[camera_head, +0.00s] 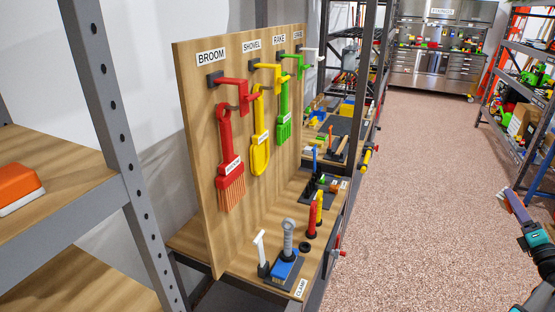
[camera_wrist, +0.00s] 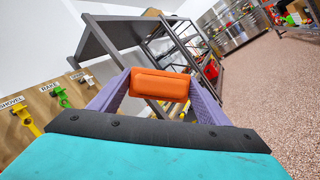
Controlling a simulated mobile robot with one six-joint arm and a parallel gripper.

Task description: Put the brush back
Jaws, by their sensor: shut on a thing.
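My gripper (camera_wrist: 160,88) has its purple fingers closed on an orange rounded block (camera_wrist: 160,84) in the wrist view. It looks like the back of a brush, but no bristles show. In the head view my gripper (camera_head: 513,206) is at the right edge, over the open floor and well apart from the bench. A similar orange block with a white underside (camera_head: 18,188) lies on the left wooden shelf. A blue block-shaped item with a grey upright handle (camera_head: 288,250) stands on a dark base on the bench.
A wooden board (camera_head: 205,150) holds a red broom (camera_head: 228,160), a yellow shovel (camera_head: 259,140) and a green rake (camera_head: 284,110) on labelled hooks. A grey post (camera_head: 110,130) stands in front at left. Speckled floor (camera_head: 430,180) is clear between the bench and the right rack (camera_head: 510,90).

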